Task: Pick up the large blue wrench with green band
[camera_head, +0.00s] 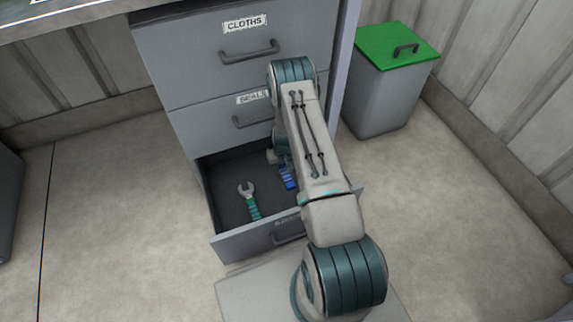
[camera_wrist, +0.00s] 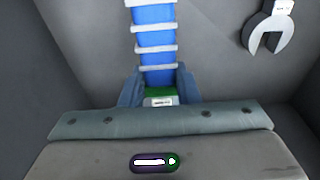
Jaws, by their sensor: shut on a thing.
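The blue wrench (camera_head: 288,177) is in the open bottom drawer (camera_head: 226,210), partly hidden by my arm in the head view. In the wrist view its ribbed blue handle (camera_wrist: 154,40) runs up from my gripper, with a green band (camera_wrist: 158,92) between the fingers. My gripper (camera_wrist: 159,88) is shut on the wrench near that band. The wrench's head is out of view. Whether the wrench is clear of the drawer floor, I cannot tell.
A second wrench with a grey head and green handle (camera_head: 252,204) lies in the drawer to the left; its head (camera_wrist: 268,30) shows at upper right in the wrist view. Closed drawers labelled CLOTHS (camera_head: 190,40) and SEALS (camera_head: 200,127) are above. A green-lidded bin (camera_head: 385,95) stands right.

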